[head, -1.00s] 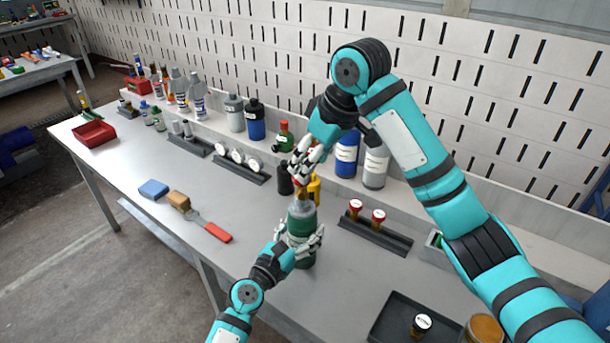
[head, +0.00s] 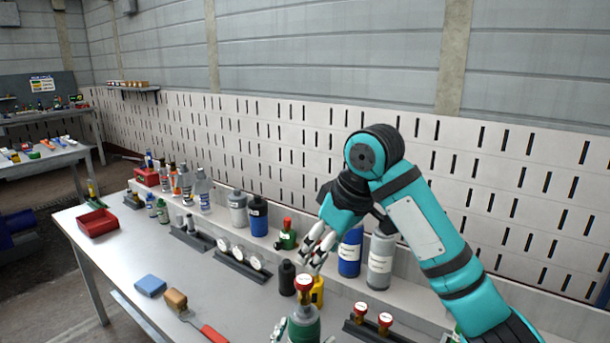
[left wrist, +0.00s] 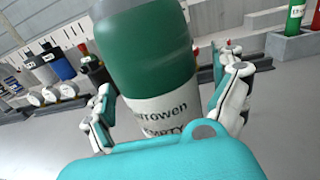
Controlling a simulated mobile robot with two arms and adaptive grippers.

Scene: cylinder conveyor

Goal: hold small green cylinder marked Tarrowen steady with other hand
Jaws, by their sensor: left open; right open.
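The small green cylinder (head: 304,327) stands at the bottom edge of the head view, with a red-topped brass valve (head: 303,283) on it. In the left wrist view the cylinder (left wrist: 150,65) fills the middle, its white label reading "Tarrowen EMPTY", the first letters partly cut off. My left gripper (left wrist: 171,88) is open, with fingers on both sides of the cylinder; contact is unclear. Only its fingertips show in the head view. My right gripper (head: 314,252) is open and empty, just above the valve, its fingers pointing down.
Behind stand a black cylinder (head: 287,278), a yellow cylinder (head: 318,291), a blue bottle (head: 350,253) and a grey bottle (head: 380,262). A rack with red-topped valves (head: 372,332) lies right. A blue sponge (head: 150,285) and a brush (head: 177,300) lie left.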

